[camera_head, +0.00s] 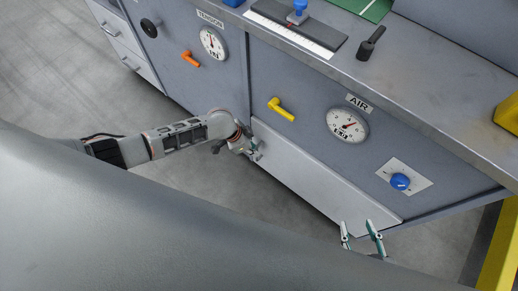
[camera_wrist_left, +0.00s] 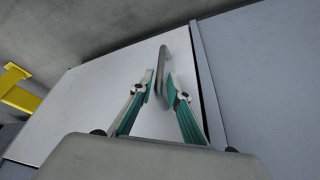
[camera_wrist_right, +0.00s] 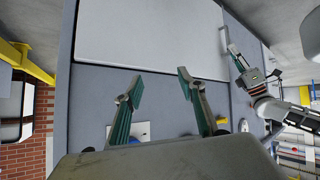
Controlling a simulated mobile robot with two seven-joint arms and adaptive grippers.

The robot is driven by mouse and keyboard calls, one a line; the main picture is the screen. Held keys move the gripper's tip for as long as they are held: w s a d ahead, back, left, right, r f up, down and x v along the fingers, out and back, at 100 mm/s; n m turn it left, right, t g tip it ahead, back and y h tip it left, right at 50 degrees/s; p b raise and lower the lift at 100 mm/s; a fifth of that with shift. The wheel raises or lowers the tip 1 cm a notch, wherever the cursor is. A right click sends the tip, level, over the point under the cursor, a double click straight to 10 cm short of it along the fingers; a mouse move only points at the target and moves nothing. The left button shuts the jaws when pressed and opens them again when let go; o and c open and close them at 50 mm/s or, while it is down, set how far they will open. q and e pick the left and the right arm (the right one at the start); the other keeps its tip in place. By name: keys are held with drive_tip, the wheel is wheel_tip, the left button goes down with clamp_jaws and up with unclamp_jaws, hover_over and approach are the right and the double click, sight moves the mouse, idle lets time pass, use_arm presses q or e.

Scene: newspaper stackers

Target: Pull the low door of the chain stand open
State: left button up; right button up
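The low door (camera_head: 312,182) is a long pale panel at the bottom of the grey stand. It looks shut, with a thin dark gap along one edge in the left wrist view (camera_wrist_left: 95,90). Its handle (camera_wrist_left: 163,58) is a grey bar. My left gripper (camera_head: 256,149) is at the door's left end. Its fingers (camera_wrist_left: 160,82) are partly closed on either side of the handle, with room still showing between them. My right gripper (camera_head: 359,226) is open and empty near the door's right end, and it also shows in the right wrist view (camera_wrist_right: 159,77).
Above the door are a yellow lever (camera_head: 282,109), the AIR gauge (camera_head: 347,125) and a blue knob (camera_head: 400,181). An orange lever (camera_head: 191,58) is further left. A yellow frame (camera_head: 496,250) stands at the right. The floor (camera_head: 195,183) before the door is clear.

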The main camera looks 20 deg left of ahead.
sight(257, 160)
use_arm(q)
drive_tip(key=x, duration=0.3)
drive_tip(key=shift+s+b, duration=0.3)
drive_tip(key=shift+b, duration=0.1)
drive_tip(key=shift+w+d+f, duration=0.1)
drive_tip(key=shift+w+f, duration=0.15)
drive_tip(key=shift+w+r, duration=0.1)
clamp_jaws()
use_arm(e)
drive_tip(key=shift+w+a+r, duration=0.1)
drive_tip(key=shift+w+r, duration=0.25)
drive_tip(key=shift+w, duration=0.3)
